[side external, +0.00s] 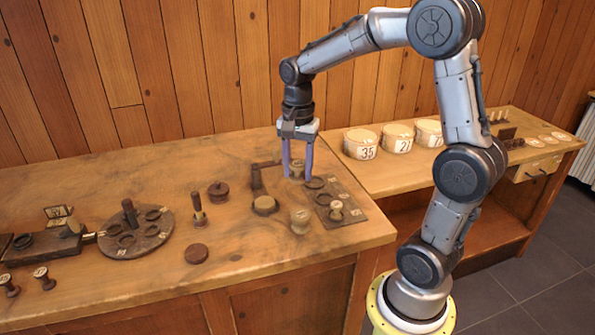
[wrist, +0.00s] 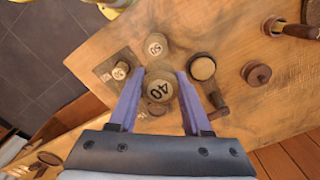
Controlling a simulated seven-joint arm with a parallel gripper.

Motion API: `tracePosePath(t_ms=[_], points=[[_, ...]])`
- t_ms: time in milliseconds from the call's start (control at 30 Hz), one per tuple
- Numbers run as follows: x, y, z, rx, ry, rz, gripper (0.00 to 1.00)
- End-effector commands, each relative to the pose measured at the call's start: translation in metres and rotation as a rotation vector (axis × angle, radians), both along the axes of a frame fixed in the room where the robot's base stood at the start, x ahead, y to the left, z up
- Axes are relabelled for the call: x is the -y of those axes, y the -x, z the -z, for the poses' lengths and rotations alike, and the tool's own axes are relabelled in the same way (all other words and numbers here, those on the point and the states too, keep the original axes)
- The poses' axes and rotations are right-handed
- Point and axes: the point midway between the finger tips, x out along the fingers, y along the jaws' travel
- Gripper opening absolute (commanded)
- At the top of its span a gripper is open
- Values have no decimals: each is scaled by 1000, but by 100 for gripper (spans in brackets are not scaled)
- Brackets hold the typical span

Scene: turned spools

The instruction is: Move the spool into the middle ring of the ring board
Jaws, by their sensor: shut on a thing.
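My gripper (side external: 297,175) points down and is shut on a pale spool (side external: 297,168) marked 40, which shows between the fingers in the wrist view (wrist: 159,89). The held spool is by the far end of the dark ring board (side external: 348,217); I cannot tell whether it touches the surface. In the side view the board's far ring (side external: 316,183) and middle ring (side external: 323,198) look empty. A smaller spool (side external: 336,210) stands in the near ring. In the wrist view the left finger and gripper body hide much of the board.
Another pale spool (side external: 300,220), marked 50 in the wrist view (wrist: 156,46), stands left of the board. A round pale-topped piece (side external: 265,205) and a dark bracket (side external: 257,177) are nearby. A round ring plate (side external: 135,240) lies further left. Numbered drums (side external: 361,143) stand on the right bench.

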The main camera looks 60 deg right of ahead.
Motion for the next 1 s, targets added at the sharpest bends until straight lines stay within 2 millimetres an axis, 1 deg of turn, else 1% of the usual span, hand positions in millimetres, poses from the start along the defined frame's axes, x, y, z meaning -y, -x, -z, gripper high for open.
tracePosePath(t_ms=[33, 167, 200, 300, 400, 500, 600, 767, 1000], points=[[16, -3, 7, -4, -1, -3, 0], [55, -4, 24, -4, -2, 5, 0], [67, -2, 29, -3, -2, 18, 0], [93, 5, 42, -2, -2, 58, 0], [110, 15, 52, -2, -1, 108, 0], [118, 21, 57, -1, 0, 138, 0], [121, 24, 60, 0, 0, 149, 0], [121, 24, 69, -1, -1, 150, 0], [120, 24, 91, -2, -2, 149, 0]])
